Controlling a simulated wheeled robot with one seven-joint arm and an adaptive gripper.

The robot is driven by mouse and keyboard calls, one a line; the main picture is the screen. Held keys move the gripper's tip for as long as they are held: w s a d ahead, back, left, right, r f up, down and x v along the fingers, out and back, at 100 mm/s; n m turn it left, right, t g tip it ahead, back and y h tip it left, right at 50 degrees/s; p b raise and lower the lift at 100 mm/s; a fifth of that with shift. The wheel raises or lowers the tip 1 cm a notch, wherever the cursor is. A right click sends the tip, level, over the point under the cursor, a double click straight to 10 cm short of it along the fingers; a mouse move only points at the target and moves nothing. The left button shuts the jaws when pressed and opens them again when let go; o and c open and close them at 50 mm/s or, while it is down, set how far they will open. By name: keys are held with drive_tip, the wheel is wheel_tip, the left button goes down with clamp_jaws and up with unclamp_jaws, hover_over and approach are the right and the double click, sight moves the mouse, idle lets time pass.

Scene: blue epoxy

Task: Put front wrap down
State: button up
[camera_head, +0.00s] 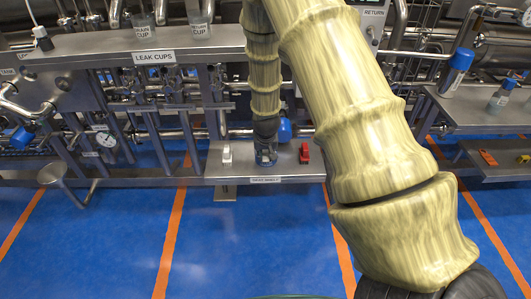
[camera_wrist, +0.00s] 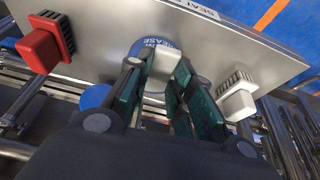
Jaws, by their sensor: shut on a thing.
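My gripper (camera_wrist: 158,62) points down over a narrow steel shelf (camera_head: 200,178). In the wrist view its dark green fingers are shut on a small whitish block (camera_wrist: 163,66). I cannot tell for sure that this block is the front wrap. I cannot tell whether the block touches the container or the shelf.
A white piece with a black ribbed end (camera_wrist: 238,98) and a similar red piece (camera_wrist: 45,46) stand on either side of my gripper. A blue round thing (camera_head: 285,130) is close behind. Pipes and valves crowd the back. Bare shelf lies between the pieces.

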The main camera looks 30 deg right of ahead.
drive_tip(key=shift+f, duration=0.65)
drive_tip(key=o, duration=0.6)
drive_tip(key=shift+o, duration=0.2)
drive_tip(key=shift+r, duration=0.1)
